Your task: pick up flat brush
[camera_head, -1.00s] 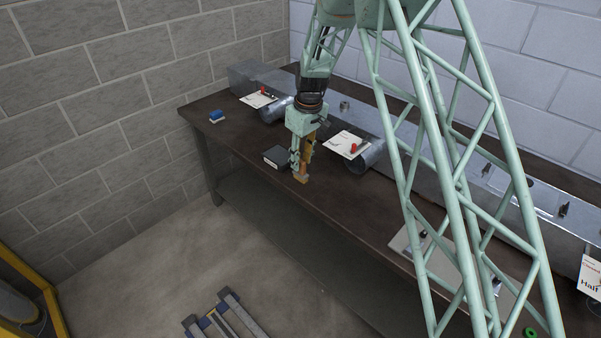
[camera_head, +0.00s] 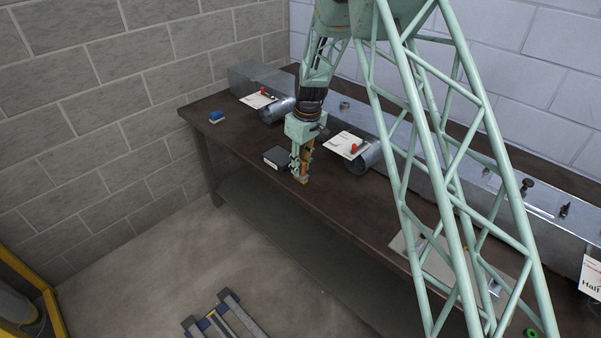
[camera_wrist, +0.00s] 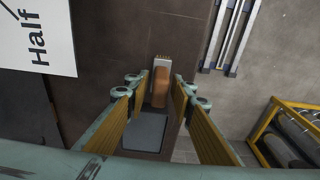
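The flat brush (camera_wrist: 161,87) shows in the wrist view, with a brown-orange handle and a pale end with bristles. It lies on the dark workbench (camera_wrist: 110,40). My gripper (camera_wrist: 157,82) is open, its two yellow-padded fingers on either side of the brush with a gap visible on both sides. In the head view my gripper (camera_head: 301,176) points down close to the bench's front edge. A small tan piece shows at its tips there, but I cannot tell whether it is brush or fingertip.
A dark box (camera_head: 277,157) with a grey top stands just left of my gripper. Metal ducts (camera_head: 362,158) and white cards (camera_head: 345,143) lie behind. A blue block (camera_head: 216,117) sits at the bench's left end. A sheet marked "Half" (camera_wrist: 36,38) shows in the wrist view.

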